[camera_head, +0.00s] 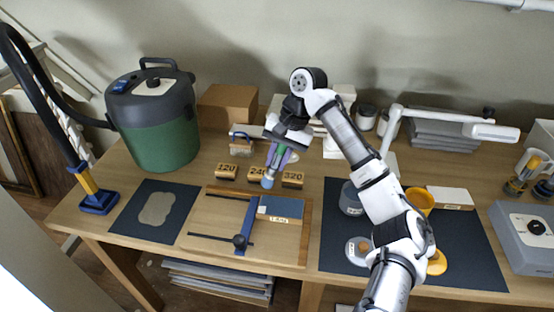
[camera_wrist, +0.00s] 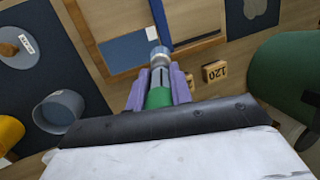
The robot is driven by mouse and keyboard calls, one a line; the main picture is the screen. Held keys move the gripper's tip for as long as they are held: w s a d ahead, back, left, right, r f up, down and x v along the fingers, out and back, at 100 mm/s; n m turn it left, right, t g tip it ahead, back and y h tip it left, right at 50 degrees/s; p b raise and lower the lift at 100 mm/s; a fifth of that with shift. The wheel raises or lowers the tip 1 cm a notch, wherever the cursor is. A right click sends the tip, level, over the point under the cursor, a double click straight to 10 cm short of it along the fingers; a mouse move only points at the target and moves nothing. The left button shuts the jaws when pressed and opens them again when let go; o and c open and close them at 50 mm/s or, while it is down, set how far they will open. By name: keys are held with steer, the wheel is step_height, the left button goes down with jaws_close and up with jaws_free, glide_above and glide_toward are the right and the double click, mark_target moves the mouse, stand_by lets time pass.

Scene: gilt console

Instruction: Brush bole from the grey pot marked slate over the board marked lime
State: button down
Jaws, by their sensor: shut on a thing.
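My gripper (camera_head: 279,158) has purple fingers shut on a green-handled brush (camera_head: 268,180), tip downward. In the wrist view the brush (camera_wrist: 158,58) shows its grey and pale blue end beyond the fingers. The brush end is near the far edge of the wooden frame, beside the blue-topped board (camera_head: 284,206); contact cannot be told. The board (camera_wrist: 128,48) bears a small label, too small to read surely. An open grey pot (camera_head: 350,200) stands on the right dark mat, also in the wrist view (camera_wrist: 58,112). A grey labelled lid (camera_head: 357,251) with a brown knob lies before it.
Wooden blocks marked 120 (camera_head: 226,171), 240 and 320 stand behind the frame. A blue bar (camera_head: 246,225) crosses the frame. Orange pots (camera_head: 420,200) and a grey box (camera_head: 530,235) are at right. A green vacuum (camera_head: 160,130) and a dark mat (camera_head: 130,222) are at left.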

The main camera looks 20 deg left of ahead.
steer(key=shift+r, duration=1)
